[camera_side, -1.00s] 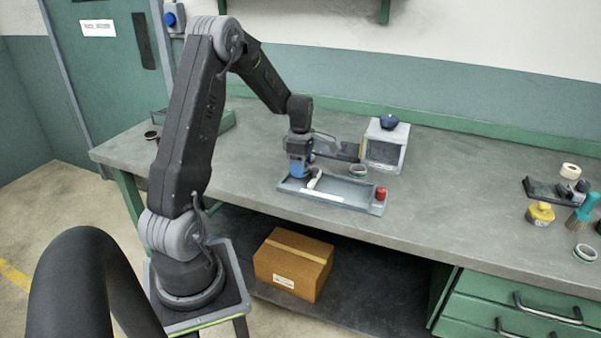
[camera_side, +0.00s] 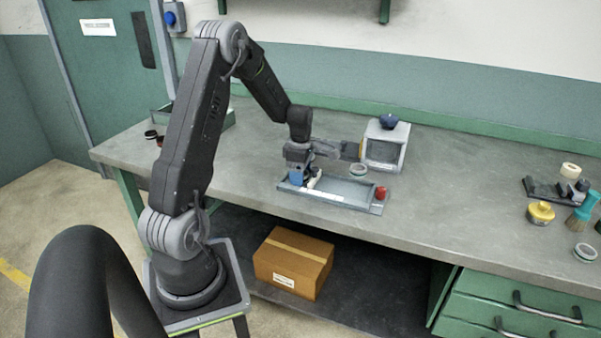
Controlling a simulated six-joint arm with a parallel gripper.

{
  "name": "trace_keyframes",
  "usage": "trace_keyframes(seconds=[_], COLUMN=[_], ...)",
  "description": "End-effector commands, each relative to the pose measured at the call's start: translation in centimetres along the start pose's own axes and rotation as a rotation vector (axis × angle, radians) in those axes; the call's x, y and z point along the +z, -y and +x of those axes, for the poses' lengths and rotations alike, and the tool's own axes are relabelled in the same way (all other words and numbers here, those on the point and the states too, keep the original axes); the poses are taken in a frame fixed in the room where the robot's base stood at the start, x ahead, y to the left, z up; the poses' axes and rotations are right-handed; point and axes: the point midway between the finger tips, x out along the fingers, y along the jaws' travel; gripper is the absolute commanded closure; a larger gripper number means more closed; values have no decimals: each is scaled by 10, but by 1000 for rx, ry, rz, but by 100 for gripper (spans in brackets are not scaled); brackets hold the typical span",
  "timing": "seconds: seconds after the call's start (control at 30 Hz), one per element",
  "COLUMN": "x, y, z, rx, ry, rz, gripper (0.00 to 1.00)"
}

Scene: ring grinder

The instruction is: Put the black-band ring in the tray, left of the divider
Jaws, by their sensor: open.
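My gripper (camera_side: 305,183) points down, low over the left end of the shallow grey tray (camera_side: 345,203); its jaws are open. The fingertips are small here, and I cannot tell whether a ring lies between or below them. The divider is not clearly visible. A pale ring (camera_side: 358,171) with a greenish band stands on the bench behind the tray. Two dark round pieces (camera_side: 151,134) lie at the bench's left end; I cannot tell whether either is the black-band ring.
A grey box-shaped machine (camera_side: 385,146) with a dark blue knob stands behind the tray. A yellow pot (camera_side: 541,212), a teal brush (camera_side: 582,212) and another ring (camera_side: 585,253) are far right. The bench between is clear.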

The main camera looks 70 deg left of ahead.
Motion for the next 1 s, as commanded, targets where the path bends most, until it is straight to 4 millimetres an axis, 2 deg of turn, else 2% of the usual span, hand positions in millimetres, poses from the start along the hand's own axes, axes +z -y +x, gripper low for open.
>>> trace_keyframes(seconds=[0.17,0.5,0.63,0.77,0.87,0.97,1.0], x=[0,0,0,1,11,36,49], y=[-1,-1,-1,0,10,36,52], z=[-21,-92,-110,-120,-132,-153,-163], rx=[6,6,5,3,20,66,92], ry=[1,1,1,1,2,4,4], rz=[0,0,1,6,82,291,413], gripper=[35,35,35,35,35,35,35])
